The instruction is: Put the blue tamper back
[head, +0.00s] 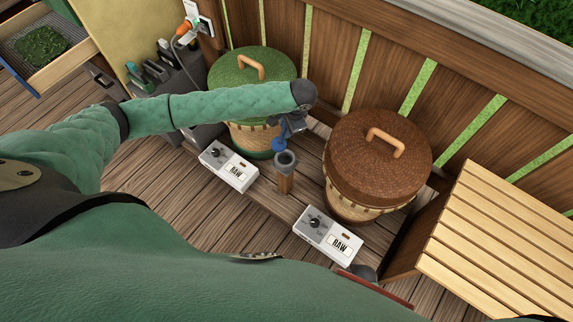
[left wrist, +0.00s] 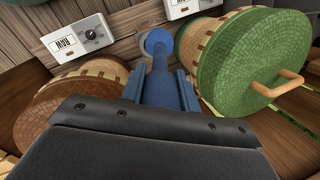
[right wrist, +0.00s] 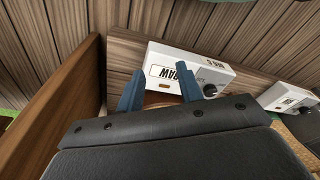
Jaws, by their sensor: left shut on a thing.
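My left gripper (head: 285,130) is shut on the blue tamper (head: 278,145). The tamper's blue shaft also shows between the fingers in the left wrist view (left wrist: 159,88). Its far end lines up with the grey round cup (head: 286,158) on a short wooden post; the cup shows behind it in the left wrist view (left wrist: 157,40). In the head view the blue end is at the cup's upper left edge; I cannot tell whether they touch. My right gripper (right wrist: 160,88) is open, with its blue fingers apart and nothing clearly held between them.
A green-lidded basket (head: 247,75) and a brown-lidded basket (head: 372,150) stand on either side of the cup. Two white RAW dial boxes (head: 229,167) (head: 328,235) sit in front. A slatted wooden bench (head: 500,240) is at the right, and a railing runs behind.

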